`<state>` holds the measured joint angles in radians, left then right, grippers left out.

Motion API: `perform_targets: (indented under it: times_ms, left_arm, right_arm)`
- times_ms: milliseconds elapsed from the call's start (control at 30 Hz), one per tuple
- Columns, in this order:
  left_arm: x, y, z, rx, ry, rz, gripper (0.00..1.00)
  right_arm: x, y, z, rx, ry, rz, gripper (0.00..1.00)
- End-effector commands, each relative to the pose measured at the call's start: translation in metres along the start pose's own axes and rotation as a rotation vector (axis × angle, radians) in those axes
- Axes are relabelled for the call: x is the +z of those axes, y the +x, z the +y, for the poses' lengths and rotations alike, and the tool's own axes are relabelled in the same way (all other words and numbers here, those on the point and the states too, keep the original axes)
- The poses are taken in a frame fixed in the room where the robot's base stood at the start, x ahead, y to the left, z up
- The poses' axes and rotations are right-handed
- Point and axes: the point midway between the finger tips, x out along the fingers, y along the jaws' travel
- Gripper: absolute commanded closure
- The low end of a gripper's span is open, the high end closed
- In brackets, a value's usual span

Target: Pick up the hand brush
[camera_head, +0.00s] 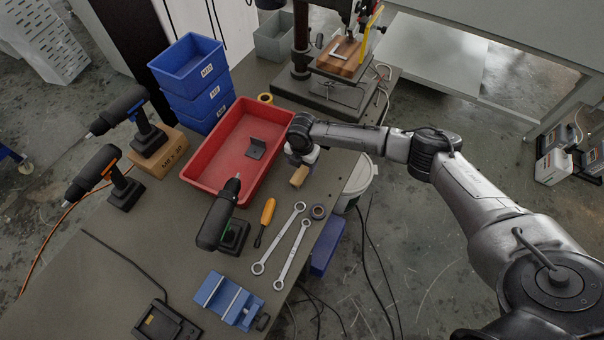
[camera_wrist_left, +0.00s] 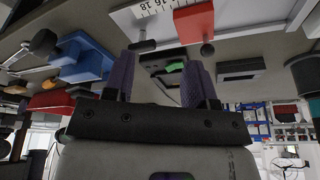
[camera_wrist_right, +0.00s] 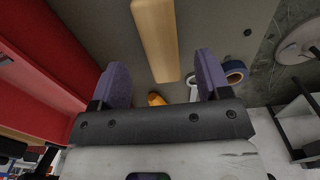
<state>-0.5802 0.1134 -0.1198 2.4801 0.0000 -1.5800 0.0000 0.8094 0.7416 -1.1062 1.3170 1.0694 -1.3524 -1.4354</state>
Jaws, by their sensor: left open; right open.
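The hand brush shows as a pale wooden handle (camera_wrist_right: 156,40) in the right wrist view, ahead of the fingers and roughly between their lines. In the head view a short piece of its wood (camera_head: 299,177) shows beside the red tray; the rest is hidden under my right arm. My right gripper (camera_wrist_right: 155,82) is open and empty, its two purple-grey fingers apart, and it hangs over the brush in the head view (camera_head: 298,161). No bristles are visible. My left gripper (camera_wrist_left: 159,82) is open and empty in the left wrist view; it is out of the head view.
The red tray (camera_head: 196,163) with a dark bracket (camera_head: 256,148) lies left of the brush. A yellow screwdriver (camera_head: 267,215), wrenches (camera_head: 293,252), a drill (camera_head: 217,215) and a blue vise (camera_head: 230,299) lie nearer. The bench's right edge is close, with a white bucket (camera_head: 357,182) beyond it.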

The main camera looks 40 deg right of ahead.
Motion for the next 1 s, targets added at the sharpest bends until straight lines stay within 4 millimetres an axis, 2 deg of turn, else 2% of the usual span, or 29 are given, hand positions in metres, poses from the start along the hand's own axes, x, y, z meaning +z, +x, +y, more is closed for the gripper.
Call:
perform_targets:
  times_ms: [133,433,800,1000]
  left_arm:
    - [0.001,0.003,-0.001,-0.002,0.002,-0.001,0.49]
    - [0.004,0.01,-0.003,-0.008,0.01,-0.002,0.49]
    - [0.004,0.01,-0.003,-0.008,0.011,-0.002,0.49]
    - [0.004,0.01,-0.001,-0.004,0.005,-0.001,0.49]
  right_arm:
    - [0.0,0.01,-0.001,-0.001,0.0,0.0,0.3]
    - [0.001,0.047,-0.002,-0.001,0.001,0.001,0.3]
    - [0.002,0.053,-0.002,0.0,0.001,0.0,0.3]
    - [0.002,0.053,-0.002,0.0,0.001,0.0,0.48]
